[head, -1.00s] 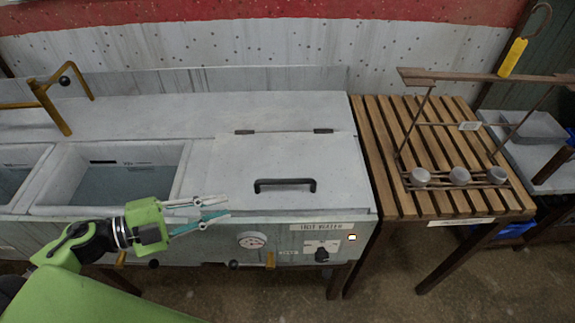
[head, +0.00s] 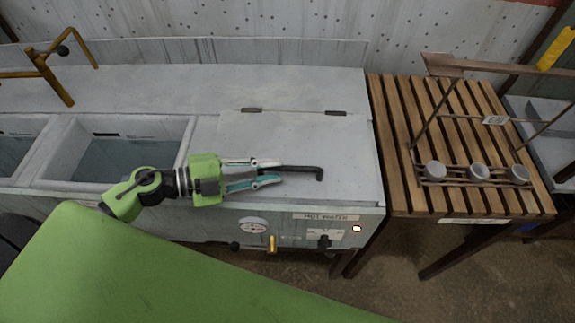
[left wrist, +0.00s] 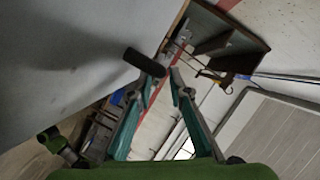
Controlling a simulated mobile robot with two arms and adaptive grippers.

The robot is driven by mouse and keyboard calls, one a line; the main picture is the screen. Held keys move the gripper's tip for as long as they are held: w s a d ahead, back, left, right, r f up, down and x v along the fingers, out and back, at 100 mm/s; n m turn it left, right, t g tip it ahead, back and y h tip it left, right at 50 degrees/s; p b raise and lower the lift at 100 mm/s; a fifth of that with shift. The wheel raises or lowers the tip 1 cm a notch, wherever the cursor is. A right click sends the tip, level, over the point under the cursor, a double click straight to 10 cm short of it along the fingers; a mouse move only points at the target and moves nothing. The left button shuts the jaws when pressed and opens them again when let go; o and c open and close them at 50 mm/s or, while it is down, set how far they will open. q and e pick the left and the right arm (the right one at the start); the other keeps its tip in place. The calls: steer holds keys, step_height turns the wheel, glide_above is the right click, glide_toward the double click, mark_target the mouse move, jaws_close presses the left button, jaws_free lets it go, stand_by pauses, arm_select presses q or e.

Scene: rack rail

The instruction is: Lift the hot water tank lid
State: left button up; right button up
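The hot water tank lid (head: 230,140) is a flat grey panel, closed, with two dark hinges along its back edge. Its black bar handle (head: 308,169) is partly hidden behind my left gripper (head: 279,172) in the head view. The gripper is open, its fingertips apart at the left part of the handle. In the left wrist view, a dark handle end (left wrist: 143,62) shows just left of the fingertips (left wrist: 179,78), with the grey lid surface (left wrist: 70,50) behind it. I cannot tell whether the fingers touch the handle. My right gripper is not in view.
Left of the lid is an open basin (head: 115,165). A gauge (head: 253,226) and a knob panel (head: 325,237) are on the tank's front. A slatted wooden table (head: 395,130) with a metal rack of cups (head: 477,172) stands to the right. A brass tap (head: 50,80) stands back left.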

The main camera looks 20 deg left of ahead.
mark_target(279, 170)
arm_select(q)
steer(key=shift+p+x, duration=0.3)
steer(key=shift+x, duration=2.1)
jaws_close()
